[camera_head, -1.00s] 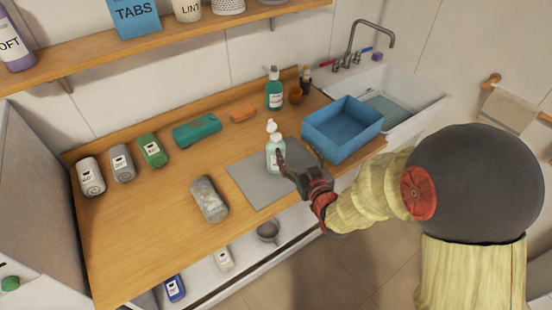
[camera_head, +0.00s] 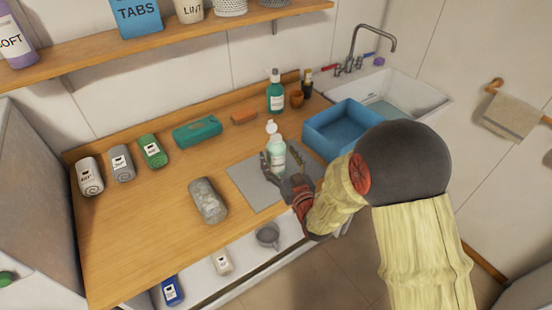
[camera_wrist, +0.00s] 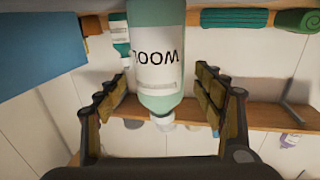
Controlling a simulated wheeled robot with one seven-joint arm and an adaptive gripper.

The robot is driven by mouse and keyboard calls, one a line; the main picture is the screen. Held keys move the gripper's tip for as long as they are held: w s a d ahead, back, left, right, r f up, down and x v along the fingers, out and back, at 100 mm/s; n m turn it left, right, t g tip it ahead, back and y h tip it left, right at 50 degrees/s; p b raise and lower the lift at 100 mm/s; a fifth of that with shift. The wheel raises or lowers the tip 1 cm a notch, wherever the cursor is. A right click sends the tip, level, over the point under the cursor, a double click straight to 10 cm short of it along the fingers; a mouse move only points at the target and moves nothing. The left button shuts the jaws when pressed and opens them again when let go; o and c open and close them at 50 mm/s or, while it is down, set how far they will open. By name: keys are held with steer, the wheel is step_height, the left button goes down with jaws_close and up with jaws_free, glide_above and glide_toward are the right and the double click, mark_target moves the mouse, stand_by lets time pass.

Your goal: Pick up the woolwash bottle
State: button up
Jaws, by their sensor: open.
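The woolwash bottle (camera_head: 277,156) is pale green with a white cap and a white label. It stands upright on a grey mat (camera_head: 241,180) on the wooden counter. In the wrist view the bottle (camera_wrist: 157,95) appears upside down, with part of the word WOOL readable on its label. My gripper (camera_head: 281,167) is open, with its fingers on either side of the bottle in the head view. In the wrist view the gripper (camera_wrist: 162,98) shows a finger on each side of the bottle, with visible gaps between them and it.
A blue bin (camera_head: 343,125) stands close to the right of the bottle, beside the sink (camera_head: 418,98). A grey rolled towel (camera_head: 208,200) lies to the left. The front left of the counter is clear.

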steer(key=shift+x, duration=0.95)
steer(key=shift+c, duration=0.4)
steer(key=c, duration=1.1)
steer(key=shift+c, duration=0.7)
steer(key=shift+r, duration=0.1)
